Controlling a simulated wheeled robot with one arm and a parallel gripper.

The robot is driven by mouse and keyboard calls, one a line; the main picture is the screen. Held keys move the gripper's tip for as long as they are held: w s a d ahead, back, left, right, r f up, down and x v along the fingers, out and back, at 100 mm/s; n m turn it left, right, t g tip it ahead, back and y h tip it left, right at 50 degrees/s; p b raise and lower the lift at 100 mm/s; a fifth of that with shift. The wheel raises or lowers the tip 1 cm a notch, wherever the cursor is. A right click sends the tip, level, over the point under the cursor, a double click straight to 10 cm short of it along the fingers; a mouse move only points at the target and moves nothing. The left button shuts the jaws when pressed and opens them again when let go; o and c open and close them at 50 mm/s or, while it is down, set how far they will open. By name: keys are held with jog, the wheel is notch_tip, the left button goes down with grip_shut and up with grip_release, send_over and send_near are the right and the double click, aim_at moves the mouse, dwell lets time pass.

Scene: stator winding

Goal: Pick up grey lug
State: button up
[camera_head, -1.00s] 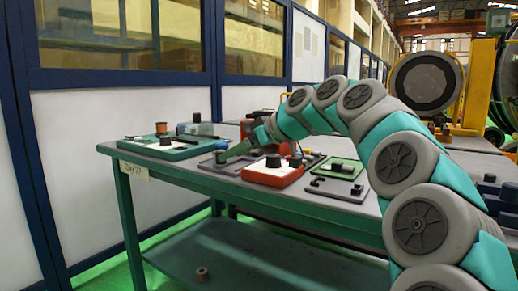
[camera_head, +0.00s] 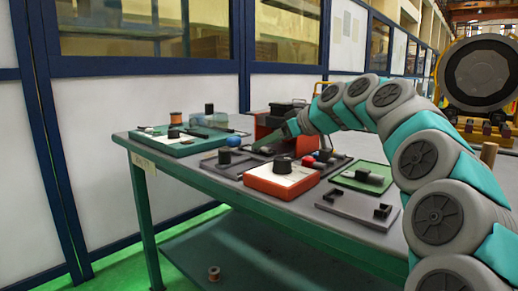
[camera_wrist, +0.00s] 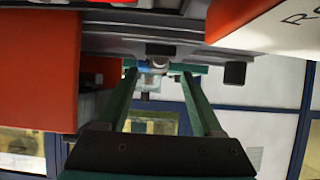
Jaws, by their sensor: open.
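My gripper (camera_head: 257,148) reaches down and left over the dark grey tray on the green table, behind the red box. In the wrist view its two long green fingers (camera_wrist: 158,75) are spread apart with a gap between them. A small pale grey piece (camera_wrist: 157,64), possibly the grey lug, shows between the fingertips, near the edge of a dark tray. I cannot tell whether it touches a finger. In the head view the lug cannot be made out for sure near the fingertips.
A red box (camera_head: 262,184) with a black knob stands in front of the gripper. A dark tray (camera_head: 350,207) with black brackets and a green tray (camera_head: 345,182) lie to the right. A green case (camera_head: 172,148) is at the left.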

jog(key=x, duration=0.3)
jog(key=shift+w+a+f, duration=0.1)
jog(key=shift+w+a, duration=0.15)
jog(key=shift+w, duration=0.05)
jog(key=shift+c, duration=0.2)
grip_shut()
